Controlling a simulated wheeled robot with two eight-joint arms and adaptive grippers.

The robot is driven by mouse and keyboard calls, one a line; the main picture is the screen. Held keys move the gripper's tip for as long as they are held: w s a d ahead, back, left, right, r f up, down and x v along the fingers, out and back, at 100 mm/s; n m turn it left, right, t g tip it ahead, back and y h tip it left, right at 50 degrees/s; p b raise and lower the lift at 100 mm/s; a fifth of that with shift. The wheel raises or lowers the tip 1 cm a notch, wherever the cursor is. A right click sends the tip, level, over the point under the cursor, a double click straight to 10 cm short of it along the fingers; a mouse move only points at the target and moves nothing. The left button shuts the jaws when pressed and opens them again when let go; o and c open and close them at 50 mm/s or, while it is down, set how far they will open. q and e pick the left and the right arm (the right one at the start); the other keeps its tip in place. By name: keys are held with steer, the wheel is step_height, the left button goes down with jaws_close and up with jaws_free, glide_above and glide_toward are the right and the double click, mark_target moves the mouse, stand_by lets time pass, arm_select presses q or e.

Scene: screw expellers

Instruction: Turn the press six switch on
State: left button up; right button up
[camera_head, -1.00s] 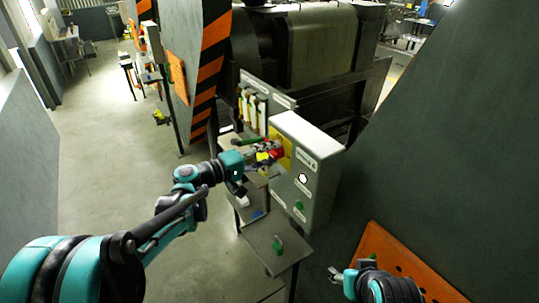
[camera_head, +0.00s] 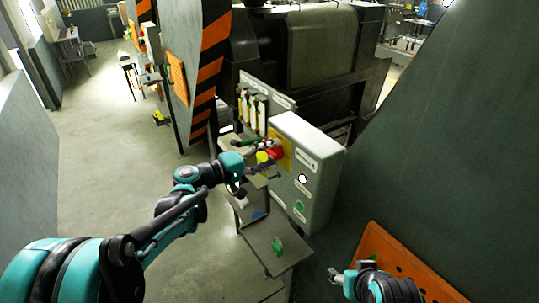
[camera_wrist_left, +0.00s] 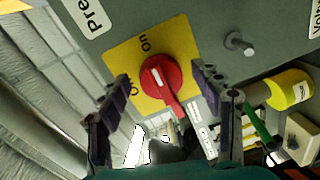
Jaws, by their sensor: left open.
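The press switch is a red rotary knob (camera_wrist_left: 160,82) on a yellow plate (camera_wrist_left: 128,58) marked "on" and "Off"; the label above is cut off after "Pre", so its number cannot be read. The red knob (camera_head: 277,152) also shows in the head view, on the left side of a grey control box (camera_head: 318,190). My left gripper (camera_wrist_left: 165,92) is open, with one finger on each side of the knob in the wrist view; contact cannot be told. The left gripper (camera_head: 243,178) also shows beside the box. My right gripper (camera_head: 338,276) is small at bottom right, its jaws unclear.
A small table (camera_head: 275,245) with a green item stands below the box. A bolt-like stud (camera_wrist_left: 238,43) and a yellow cylinder (camera_wrist_left: 290,88) lie right of the switch. An orange perforated panel (camera_head: 400,262) is near my right arm.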

arm_select(q)
steer(key=shift+a, duration=0.1)
steer(key=v, duration=1.1)
steer(key=shift+s+a, duration=0.3)
steer(key=s+d+f+m+g+y+b, duration=0.1)
steer(key=s+f+g+y+b, duration=0.2)
steer(key=s+f, duration=0.4)
steer(key=s+d+f+m+y+b, duration=0.15)
steer(key=s+f+y+b, duration=0.3)
steer(key=f, duration=0.45)
steer(key=s+a+f+m+y+b, duration=0.2)
steer(key=s+a+f+y+b, duration=0.3)
steer(key=s+a+f, duration=0.3)
step_height(320, 180, down, 3)
steer(key=shift+s+f+y, duration=0.15)
steer(key=shift+s+y, duration=0.5)
steer(key=shift+s, duration=0.5)
